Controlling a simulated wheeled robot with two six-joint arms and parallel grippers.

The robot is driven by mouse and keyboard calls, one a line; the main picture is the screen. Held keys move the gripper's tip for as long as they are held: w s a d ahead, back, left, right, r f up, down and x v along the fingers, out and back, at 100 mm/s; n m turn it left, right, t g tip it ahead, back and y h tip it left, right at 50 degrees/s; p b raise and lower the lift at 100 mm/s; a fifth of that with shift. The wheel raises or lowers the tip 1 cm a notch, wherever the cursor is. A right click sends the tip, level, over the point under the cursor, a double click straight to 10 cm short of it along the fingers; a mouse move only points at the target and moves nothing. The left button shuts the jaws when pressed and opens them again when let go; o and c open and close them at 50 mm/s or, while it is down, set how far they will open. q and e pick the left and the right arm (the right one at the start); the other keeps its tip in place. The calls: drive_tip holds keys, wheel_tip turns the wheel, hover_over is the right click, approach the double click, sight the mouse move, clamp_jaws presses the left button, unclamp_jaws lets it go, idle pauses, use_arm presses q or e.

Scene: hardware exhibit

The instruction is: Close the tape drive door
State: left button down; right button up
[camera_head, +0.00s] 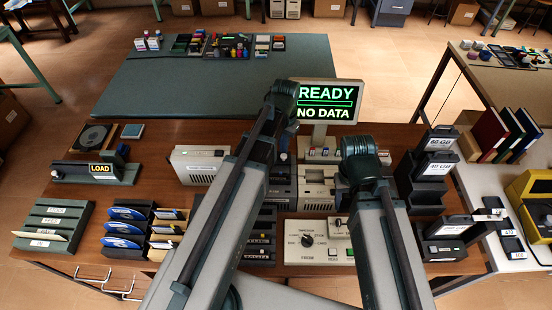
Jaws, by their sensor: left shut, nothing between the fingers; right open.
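I cannot tell for certain which unit is the tape drive. A dark slotted unit (445,246) stands at the right end of the brown table, below the tape cartridges marked 60 GB (440,139) and 40 GB (436,166). Another dark unit, with a LOAD sign (104,171), stands at the left. My two arms rise from the bottom across the middle of the table. The left arm reaches up to the display, and the right arm ends lower. Neither pair of fingers can be made out; my arm links cover the area behind them.
A display (326,102) reads READY, NO DATA. A beige dial box (311,254) stands at the front. Racks of blue-labelled disks (124,228) stand at the left. A green mat (190,90) at the back has a wide bare area. Binders (490,128) stand on the right table.

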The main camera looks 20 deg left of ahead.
sight(284, 161)
use_arm(q)
drive_tip(key=shift+s+d, duration=0.25)
drive_tip(key=shift+s, duration=0.65)
drive_tip(key=shift+s+d, duration=0.3)
drive_tip(key=shift+s, duration=0.65)
drive_tip(key=shift+s+d, duration=0.25)
drive_tip(key=shift+s, duration=0.65)
idle(0.8)
drive_tip(key=shift+w+a, duration=0.1)
drive_tip(key=shift+w, duration=0.2)
idle(0.3)
wheel_tip(284, 161, up, 7)
drive_tip(key=p, duration=0.7)
drive_tip(key=s+d+f+m+y+b, duration=0.1)
drive_tip(key=s+d+f+b, duration=0.3)
drive_tip(key=s+d, duration=0.5)
drive_tip(key=shift+s, duration=0.2)
